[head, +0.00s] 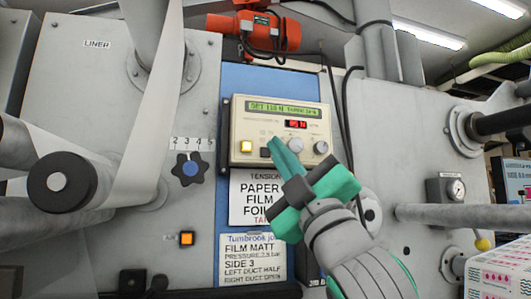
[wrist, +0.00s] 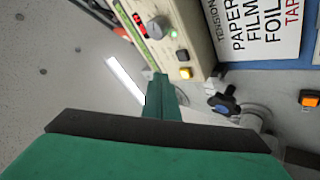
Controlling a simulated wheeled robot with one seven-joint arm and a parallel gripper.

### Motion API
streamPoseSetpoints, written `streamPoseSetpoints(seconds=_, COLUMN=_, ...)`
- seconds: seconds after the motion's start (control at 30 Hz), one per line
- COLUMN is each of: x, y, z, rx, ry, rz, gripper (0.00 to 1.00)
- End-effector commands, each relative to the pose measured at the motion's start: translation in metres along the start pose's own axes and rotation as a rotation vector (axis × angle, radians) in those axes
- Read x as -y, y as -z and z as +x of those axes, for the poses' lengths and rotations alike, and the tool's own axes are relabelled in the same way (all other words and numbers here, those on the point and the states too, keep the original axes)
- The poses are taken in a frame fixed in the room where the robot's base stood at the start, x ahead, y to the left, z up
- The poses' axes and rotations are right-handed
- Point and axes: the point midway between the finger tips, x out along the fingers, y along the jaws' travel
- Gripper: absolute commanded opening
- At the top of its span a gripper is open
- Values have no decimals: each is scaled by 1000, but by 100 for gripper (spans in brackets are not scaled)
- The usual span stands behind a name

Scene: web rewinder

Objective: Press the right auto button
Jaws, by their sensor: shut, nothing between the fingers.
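A beige control panel (head: 236,118) with a green text display and a red digit display is on the blue column. A yellow lit button (head: 246,146) is at its lower left, and a dark button (head: 265,152) sits just right of it. The wrist view shows the yellow button (wrist: 185,72) and dark button (wrist: 183,55) side by side. Their labels are too small to read. My gripper (head: 274,145) is shut and empty, its green fingertips in front of the panel beside the dark button. I cannot tell whether they touch the panel. The fingers (wrist: 160,80) also show in the wrist view.
A black star knob (head: 187,169) and an orange lit button (head: 187,238) are to the left. Large rollers (head: 62,180) stand at far left. A bar (head: 460,213) juts in at right.

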Motion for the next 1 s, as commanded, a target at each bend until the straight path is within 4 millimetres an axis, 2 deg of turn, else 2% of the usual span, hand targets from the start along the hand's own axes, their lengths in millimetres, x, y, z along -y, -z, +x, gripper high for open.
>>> streamPoseSetpoints(seconds=0.27, x=-9, y=9, z=-12, rx=0, ry=0, rz=-2, gripper=0)
streamPoseSetpoints(seconds=1.0, x=-10, y=8, z=-13, rx=1, ry=-1, rz=-3, gripper=0)
